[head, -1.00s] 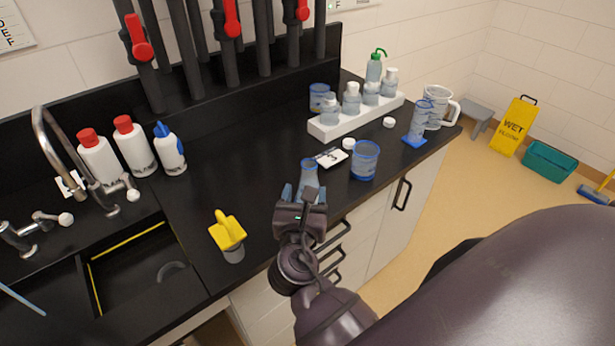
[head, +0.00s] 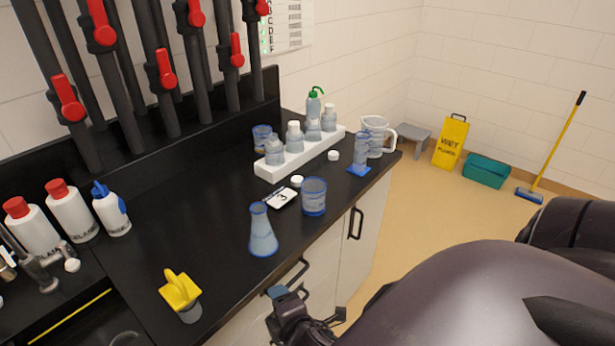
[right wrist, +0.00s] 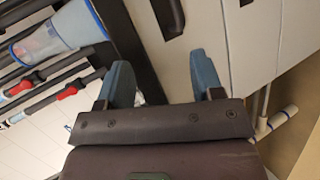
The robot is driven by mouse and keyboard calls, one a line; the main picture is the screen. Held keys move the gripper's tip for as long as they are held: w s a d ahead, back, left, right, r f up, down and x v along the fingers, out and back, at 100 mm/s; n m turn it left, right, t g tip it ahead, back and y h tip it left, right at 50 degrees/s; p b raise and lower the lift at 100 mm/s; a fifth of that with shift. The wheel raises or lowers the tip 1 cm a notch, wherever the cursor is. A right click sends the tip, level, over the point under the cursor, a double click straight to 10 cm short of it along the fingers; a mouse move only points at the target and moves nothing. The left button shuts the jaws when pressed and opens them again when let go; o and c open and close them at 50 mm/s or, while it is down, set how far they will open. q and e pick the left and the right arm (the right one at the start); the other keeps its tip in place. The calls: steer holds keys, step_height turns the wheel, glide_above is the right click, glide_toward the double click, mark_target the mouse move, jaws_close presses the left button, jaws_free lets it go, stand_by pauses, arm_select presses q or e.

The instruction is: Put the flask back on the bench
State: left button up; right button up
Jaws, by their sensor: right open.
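The conical flask (head: 263,232), clear with a blue rim and blue base edge, stands upright on the black bench (head: 215,215) near its front edge. It also shows at the upper left of the right wrist view (right wrist: 58,38), outside the jaws. My right gripper (head: 290,291) is below and in front of the flask, apart from it, by the cabinet fronts. Its blue fingers in the right wrist view (right wrist: 163,78) are spread with nothing between them. My left gripper is not in view.
A beaker (head: 313,197) and a label card (head: 281,198) are right of the flask. A white rack (head: 303,154) with bottles stands behind. A yellow-handled item (head: 181,291) is at the front left. Cabinet handles (head: 356,223) stick out below the bench edge.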

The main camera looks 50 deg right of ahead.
steer(key=s+d+f+m+y, duration=0.2)
steer(key=s+f+m, duration=0.3)
steer(key=m, duration=0.8)
steer(key=shift+s+y, duration=0.55)
steer(key=shift+y, duration=0.25)
steer(key=shift+f, duration=0.1)
